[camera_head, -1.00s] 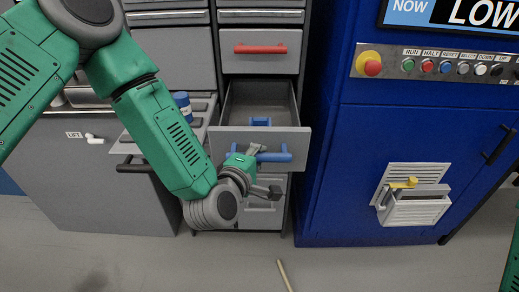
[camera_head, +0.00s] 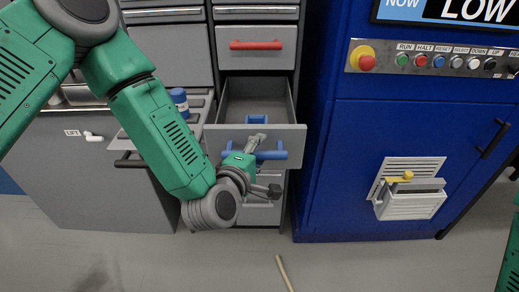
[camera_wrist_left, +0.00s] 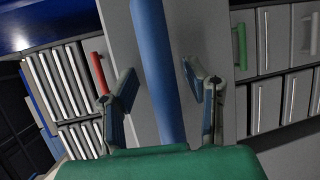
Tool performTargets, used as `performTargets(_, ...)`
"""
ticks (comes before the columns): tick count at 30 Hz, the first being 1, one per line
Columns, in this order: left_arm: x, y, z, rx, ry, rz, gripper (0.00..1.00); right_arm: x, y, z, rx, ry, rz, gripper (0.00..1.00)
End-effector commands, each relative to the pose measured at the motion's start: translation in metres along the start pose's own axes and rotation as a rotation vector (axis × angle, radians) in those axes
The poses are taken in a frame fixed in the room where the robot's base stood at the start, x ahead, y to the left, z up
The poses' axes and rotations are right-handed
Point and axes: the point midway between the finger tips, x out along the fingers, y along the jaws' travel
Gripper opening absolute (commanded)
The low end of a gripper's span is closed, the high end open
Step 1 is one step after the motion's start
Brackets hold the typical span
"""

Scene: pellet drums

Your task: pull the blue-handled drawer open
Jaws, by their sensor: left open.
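The blue-handled drawer (camera_head: 225,138) stands well out from the grey cabinet, its inside visible from above. A small blue object (camera_head: 256,119) lies in it. The blue handle (camera_head: 272,155) runs across the drawer front. My left gripper (camera_head: 263,166) is at the handle, with one finger above it and one below. In the left wrist view, the handle (camera_wrist_left: 158,60) passes between the spread fingers of this gripper (camera_wrist_left: 160,88), with gaps on both sides. My right gripper is out of view; only a green part of that arm shows at the right edge.
A red-handled drawer (camera_head: 257,60) is shut above. A blue machine (camera_head: 350,135) with buttons and a yellow-handled vent (camera_head: 410,203) stands close on the right. A blue-capped jar (camera_head: 180,102) stands on the left unit. A thin rod (camera_head: 284,272) lies on the otherwise open floor.

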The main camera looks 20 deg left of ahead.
Motion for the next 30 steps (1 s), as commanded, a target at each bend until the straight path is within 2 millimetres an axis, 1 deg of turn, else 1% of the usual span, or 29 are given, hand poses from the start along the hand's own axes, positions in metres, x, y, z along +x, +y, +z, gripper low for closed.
performTargets(2, -0.002, -0.001, 0.0, 0.0, 0.001, -0.002, 0.41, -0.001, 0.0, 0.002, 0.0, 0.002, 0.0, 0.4)
performTargets(5, -0.013, -0.002, 0.0, 0.0, 0.0, -0.004, 0.41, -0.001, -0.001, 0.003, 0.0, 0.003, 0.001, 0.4)
performTargets(12, -0.053, -0.001, 0.003, 0.001, -0.002, -0.004, 0.41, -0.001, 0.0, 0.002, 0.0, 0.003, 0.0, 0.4)
performTargets(16, -0.068, -0.001, 0.004, 0.001, -0.002, -0.002, 0.41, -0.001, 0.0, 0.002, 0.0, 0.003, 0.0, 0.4)
performTargets(21, -0.075, 0.0, 0.005, 0.002, -0.001, 0.001, 0.41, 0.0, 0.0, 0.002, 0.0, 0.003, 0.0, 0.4)
performTargets(30, -0.075, 0.0, 0.004, 0.003, 0.0, 0.001, 0.41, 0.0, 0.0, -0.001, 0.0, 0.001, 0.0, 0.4)
